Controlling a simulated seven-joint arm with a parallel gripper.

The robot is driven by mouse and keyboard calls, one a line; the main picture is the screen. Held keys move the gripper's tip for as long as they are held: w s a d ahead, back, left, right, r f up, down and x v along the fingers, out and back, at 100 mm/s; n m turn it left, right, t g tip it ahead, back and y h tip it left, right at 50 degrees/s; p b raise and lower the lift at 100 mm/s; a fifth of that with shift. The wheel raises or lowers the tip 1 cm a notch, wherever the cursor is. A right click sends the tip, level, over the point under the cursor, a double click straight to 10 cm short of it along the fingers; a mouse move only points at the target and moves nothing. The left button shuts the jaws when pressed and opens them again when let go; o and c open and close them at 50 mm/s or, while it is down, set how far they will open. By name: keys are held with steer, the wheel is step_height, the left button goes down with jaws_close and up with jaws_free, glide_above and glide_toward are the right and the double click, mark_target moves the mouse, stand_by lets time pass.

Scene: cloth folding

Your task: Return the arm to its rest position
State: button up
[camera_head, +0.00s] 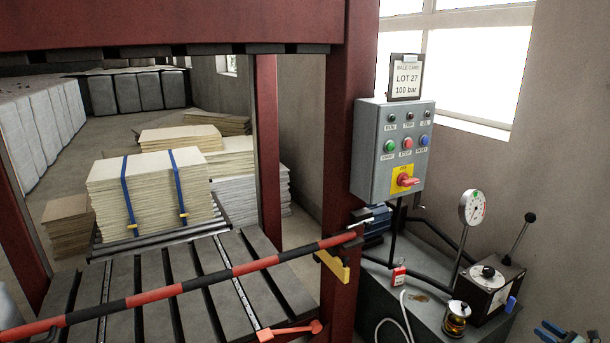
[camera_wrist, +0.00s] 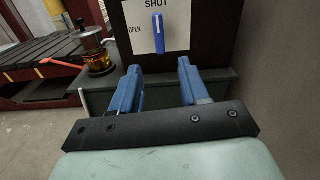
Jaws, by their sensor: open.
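My gripper (camera_head: 553,331) shows at the bottom right corner of the head view, with its blue fingers partly cut off by the frame edge. In the wrist view, my gripper (camera_wrist: 160,68) is open and empty, its two blue fingers spread apart. Ahead of the fingers is a blue valve handle (camera_wrist: 158,34) on a white plate (camera_wrist: 141,22) marked SHUT and OPEN. The handle stands upright below SHUT and apart from the fingers. In the head view the blue handle (camera_head: 511,304) is on the pump block (camera_head: 492,290), left of my gripper.
The control panel (camera_head: 391,150), gauge (camera_head: 472,207), pump lever (camera_head: 522,238) and amber glass jar (camera_head: 456,319) stand nearby. A wall is close on the right.

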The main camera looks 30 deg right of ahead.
steer(key=s+a+f+n+g+y, duration=0.1)
steer(key=s+a+f+n+g, duration=0.1)
steer(key=a+f+n+g, duration=0.75)
steer(key=s+a+f+n+g+y, duration=0.15)
steer(key=a+f+n, duration=0.45)
steer(key=a, duration=0.8)
steer(key=w+a+f+n+g, duration=0.2)
steer(key=w+a+g, duration=0.1)
steer(key=a, duration=0.8)
steer(key=w+a+f+n+g+y, duration=0.1)
steer(key=w+a+f+n+g, duration=0.15)
steer(key=a, duration=0.85)
steer(key=w+a+f+n+g, duration=0.2)
steer(key=w+a+n+g, duration=0.1)
steer(key=a, duration=0.8)
steer(key=s+a+n+g+h, duration=0.1)
steer(key=a+n, duration=0.5)
steer(key=a, duration=1.1)
steer(key=s+a+f+n+g+h, duration=0.1)
steer(key=a+n+g, duration=0.3)
steer(key=a, duration=1.4)
steer(key=shift+s+a+n+h, duration=0.2)
steer(key=shift+s+n+h, duration=0.25)
steer(key=shift+n+h, duration=0.45)
